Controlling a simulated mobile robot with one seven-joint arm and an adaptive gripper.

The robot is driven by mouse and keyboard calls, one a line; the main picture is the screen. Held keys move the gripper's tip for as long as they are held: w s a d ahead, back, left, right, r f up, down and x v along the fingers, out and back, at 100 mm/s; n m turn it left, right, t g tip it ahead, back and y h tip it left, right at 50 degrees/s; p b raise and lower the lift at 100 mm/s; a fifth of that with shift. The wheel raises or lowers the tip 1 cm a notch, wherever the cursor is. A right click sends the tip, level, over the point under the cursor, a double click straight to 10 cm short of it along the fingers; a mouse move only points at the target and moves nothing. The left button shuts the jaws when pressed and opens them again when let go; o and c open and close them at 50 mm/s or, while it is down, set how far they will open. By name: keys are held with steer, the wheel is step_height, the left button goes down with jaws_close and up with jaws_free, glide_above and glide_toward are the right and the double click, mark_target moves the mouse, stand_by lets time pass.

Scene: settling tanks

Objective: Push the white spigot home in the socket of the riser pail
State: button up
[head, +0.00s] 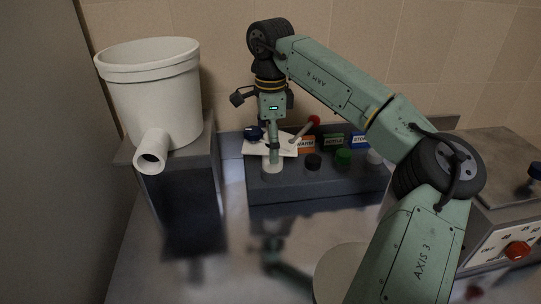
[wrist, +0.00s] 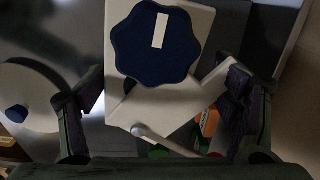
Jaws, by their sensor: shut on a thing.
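The riser pail (head: 152,85) is a large white bucket at the left in the head view. Its socket (head: 151,156) is a short round pipe stub pointing toward the camera, with an open dark mouth. My gripper (head: 273,152) points down over the grey console, well to the right of the socket. In the wrist view my gripper (wrist: 160,105) has its two fingers on either side of a white body, which appears to be the white spigot (wrist: 145,108). The fingers partly hide the grip in the head view.
The pail stands on a grey block (head: 185,158). The console (head: 320,182) has labels, several buttons and a red-tipped lever (head: 313,121) close to my gripper. A control box (head: 510,220) with a red knob stands at the right. The shiny bench between block and console is clear.

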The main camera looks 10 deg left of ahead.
steer(key=shift+d+f, duration=0.1)
steer(key=shift+d, duration=0.05)
steer(key=c, duration=1)
steer(key=shift+o, duration=0.2)
steer(key=shift+w, duration=0.1)
steer(key=shift+w+r+b, duration=0.1)
steer(key=shift+r+b, duration=0.2)
steer(key=shift+r, duration=0.3)
step_height(320, 180, up, 2)
steer(key=shift+r+b, duration=0.2)
steer(key=shift+b, duration=0.15)
steer(key=s+d+b, duration=0.1)
steer(key=s+d, duration=0.1)
steer(key=s, duration=0.2)
steer(key=s+d+r+b, duration=0.1)
steer(key=s+d+b, duration=0.1)
steer(key=s, duration=0.3)
steer(key=s+d+b, duration=0.1)
steer(key=s+d, duration=0.2)
steer(key=s, duration=0.2)
steer(key=shift+s+r+b, duration=0.25)
steer(key=shift+b, duration=0.15)
